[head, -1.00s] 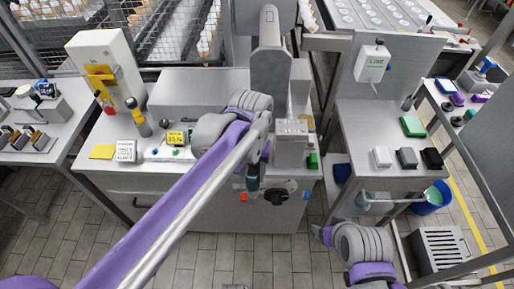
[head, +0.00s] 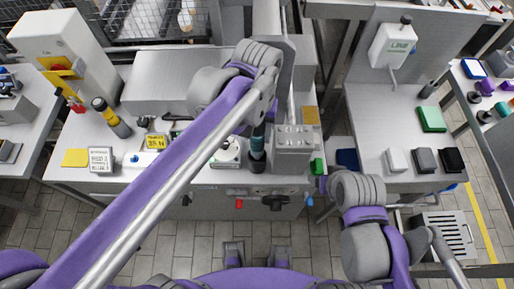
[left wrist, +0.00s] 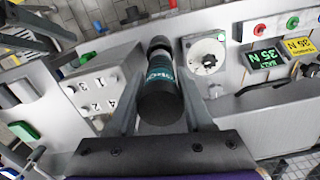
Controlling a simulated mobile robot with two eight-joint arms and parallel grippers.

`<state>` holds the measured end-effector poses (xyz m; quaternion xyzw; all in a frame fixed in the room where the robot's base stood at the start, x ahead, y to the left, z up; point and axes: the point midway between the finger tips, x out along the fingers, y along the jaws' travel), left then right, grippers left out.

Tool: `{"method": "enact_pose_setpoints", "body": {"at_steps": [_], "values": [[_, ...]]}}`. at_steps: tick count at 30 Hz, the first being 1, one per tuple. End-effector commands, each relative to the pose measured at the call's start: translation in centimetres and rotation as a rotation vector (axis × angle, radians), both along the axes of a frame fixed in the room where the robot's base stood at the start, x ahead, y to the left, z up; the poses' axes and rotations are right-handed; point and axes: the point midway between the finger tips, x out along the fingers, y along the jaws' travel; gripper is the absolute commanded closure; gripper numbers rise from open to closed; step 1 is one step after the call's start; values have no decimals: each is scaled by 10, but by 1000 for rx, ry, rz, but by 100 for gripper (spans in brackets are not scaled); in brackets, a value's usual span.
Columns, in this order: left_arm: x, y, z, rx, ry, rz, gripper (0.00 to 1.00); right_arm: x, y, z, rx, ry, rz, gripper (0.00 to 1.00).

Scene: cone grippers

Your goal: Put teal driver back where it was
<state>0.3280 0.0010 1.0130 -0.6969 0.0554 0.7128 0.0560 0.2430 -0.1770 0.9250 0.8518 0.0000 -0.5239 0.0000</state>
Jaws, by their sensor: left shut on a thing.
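The teal driver (head: 257,148), a dark cylinder with a teal band, is upright at the bench's front, just left of the grey block. It also shows in the left wrist view (left wrist: 160,88), lettered, between the two fingers. My left gripper (left wrist: 160,62) is shut on it; in the head view the gripper is mostly hidden behind my own arm. The grey block (head: 292,150) has small openings on top and shows numbers in the left wrist view (left wrist: 103,82). I cannot tell whether the driver's lower end touches anything. My right arm is at the right; its gripper is not seen.
A round white gauge (left wrist: 207,58) stands close beside the driver. A green block (head: 318,167) is right of the grey block. A side table (head: 375,130) holds several coloured blocks.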

Motion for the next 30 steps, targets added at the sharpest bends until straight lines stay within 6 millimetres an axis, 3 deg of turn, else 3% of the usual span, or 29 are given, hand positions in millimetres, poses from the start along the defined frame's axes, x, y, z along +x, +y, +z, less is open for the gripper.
{"method": "enact_pose_setpoints", "body": {"at_steps": [3,15,28,29,30], "values": [[0,0,-19,0,0,0,100,-1,0,-2,0,1,0,31],[0,0,-65,0,0,0,100,-2,0,-6,0,3,0,31],[0,0,-72,0,0,0,100,-3,0,-9,0,5,0,31],[0,0,-72,0,0,0,45,-3,0,-9,0,5,0,31],[0,0,-72,0,0,0,38,-3,0,-9,0,5,0,31]]}}
